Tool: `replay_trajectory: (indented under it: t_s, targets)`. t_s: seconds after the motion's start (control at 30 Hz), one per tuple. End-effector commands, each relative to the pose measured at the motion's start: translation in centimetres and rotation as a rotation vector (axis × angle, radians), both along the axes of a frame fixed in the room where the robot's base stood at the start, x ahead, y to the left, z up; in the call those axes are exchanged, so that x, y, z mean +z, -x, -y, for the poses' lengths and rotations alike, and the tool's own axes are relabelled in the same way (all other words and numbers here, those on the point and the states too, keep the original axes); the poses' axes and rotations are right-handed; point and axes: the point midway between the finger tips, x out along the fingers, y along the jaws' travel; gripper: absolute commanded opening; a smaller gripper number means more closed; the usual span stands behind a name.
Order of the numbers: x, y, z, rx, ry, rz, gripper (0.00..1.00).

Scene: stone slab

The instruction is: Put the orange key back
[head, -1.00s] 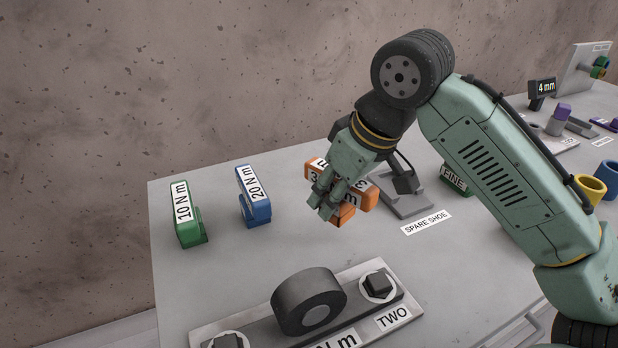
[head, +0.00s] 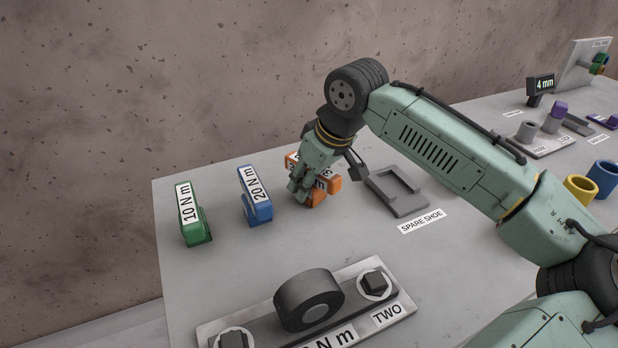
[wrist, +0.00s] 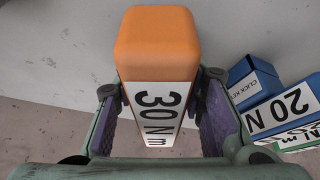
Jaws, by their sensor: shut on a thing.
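The orange key (head: 318,197), labelled 30 N m, is in my gripper (head: 306,192) to the right of the blue 20 N m key. In the wrist view the orange key (wrist: 157,45) stands between the two finger pads, which press on its sides. My gripper (wrist: 160,125) is shut on it. The key is at or just above the slab; I cannot tell whether it touches. The blue key (head: 256,197) and the green 10 N m key (head: 192,215) stand in a row to its left. The blue key also shows in the wrist view (wrist: 262,85).
A grey frame (head: 408,205) labelled SPARE SHOE lies right of my gripper. A plate with a dark roller (head: 308,298) and two square studs is at the front. Yellow (head: 581,188) and blue (head: 604,178) cups stand at the right. The slab between the keys and plate is clear.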

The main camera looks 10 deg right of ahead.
Motion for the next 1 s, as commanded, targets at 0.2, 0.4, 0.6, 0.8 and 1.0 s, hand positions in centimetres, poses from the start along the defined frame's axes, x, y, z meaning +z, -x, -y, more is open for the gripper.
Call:
replay_trajectory:
  t_s: [0.2, 0.4, 0.6, 0.8, 1.0]
  targets:
    - [-0.3, 0.0, 0.0, 0.001, -0.002, -0.001, 0.38]
    - [-0.3, 0.0, 0.0, 0.000, 0.000, -0.001, 0.52]
    - [-0.2, 0.0, 0.0, 0.000, 0.000, -0.001, 0.56]
    - [0.0, 0.0, 0.0, 0.000, 0.001, -0.001, 0.56]
    - [2.0, 0.7, 0.4, -0.001, -0.003, 0.003, 0.56]
